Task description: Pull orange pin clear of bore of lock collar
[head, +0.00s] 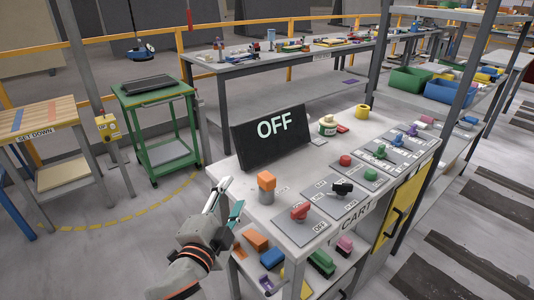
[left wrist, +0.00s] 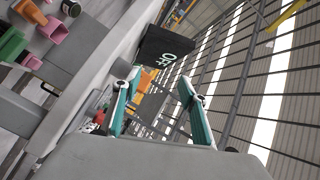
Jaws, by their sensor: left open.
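An orange upright piece (head: 266,180), which looks like the pin, stands near the left edge of the grey slab (head: 300,185). My right gripper is not in view.
A black OFF sign (head: 271,137) stands behind the orange piece. A red knob (head: 300,212) and a black knob (head: 342,189) sit on panels to its right. A lower shelf holds several coloured blocks, including an orange one (head: 256,240). A green cart (head: 160,125) stands at left.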

